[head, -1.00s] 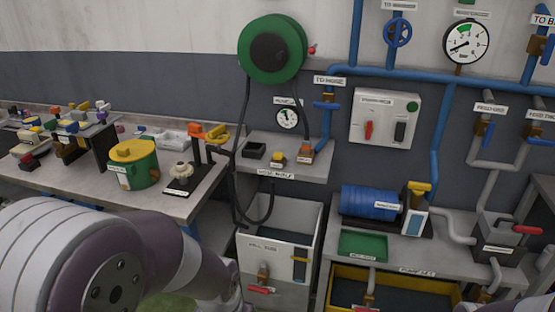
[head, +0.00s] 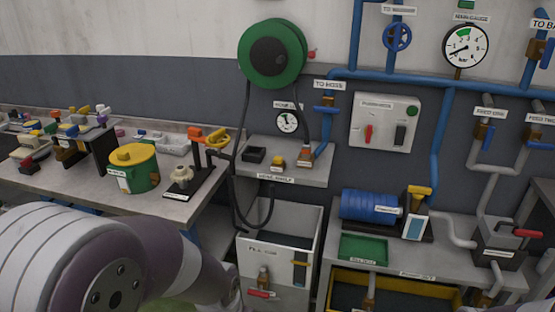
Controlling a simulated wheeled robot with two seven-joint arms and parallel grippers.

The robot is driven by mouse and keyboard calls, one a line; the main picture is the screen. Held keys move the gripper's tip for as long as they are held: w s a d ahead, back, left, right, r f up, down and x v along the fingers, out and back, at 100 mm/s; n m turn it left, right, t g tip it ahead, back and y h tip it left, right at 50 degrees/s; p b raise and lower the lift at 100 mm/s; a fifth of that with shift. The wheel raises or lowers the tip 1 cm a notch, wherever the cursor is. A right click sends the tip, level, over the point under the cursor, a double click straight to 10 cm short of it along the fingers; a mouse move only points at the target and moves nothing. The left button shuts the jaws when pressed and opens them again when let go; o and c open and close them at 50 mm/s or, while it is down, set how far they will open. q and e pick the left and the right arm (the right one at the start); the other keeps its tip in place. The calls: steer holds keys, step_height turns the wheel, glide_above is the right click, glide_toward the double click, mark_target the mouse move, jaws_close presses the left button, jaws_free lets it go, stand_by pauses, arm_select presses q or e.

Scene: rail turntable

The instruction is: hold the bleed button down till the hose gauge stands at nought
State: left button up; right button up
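The hose gauge (head: 287,122) is a small white dial on the wall under the green hose reel. Its needle is too small to read surely. A small block with a yellow top (head: 277,161) sits on the hose shelf (head: 255,172) below the gauge; it may be the bleed button, but its label is too small to read. Nothing of mine touches it. My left arm crosses the lower left of the head view, well short of the shelf. Neither gripper shows.
A dark open box (head: 255,155) and an orange-and-grey hose fitting (head: 306,154) flank the yellow-topped block. Black hose hangs from the green reel (head: 272,52) past the shelf's left end. A white bin (head: 310,235) stands below. A cluttered bench (head: 180,207) lies left.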

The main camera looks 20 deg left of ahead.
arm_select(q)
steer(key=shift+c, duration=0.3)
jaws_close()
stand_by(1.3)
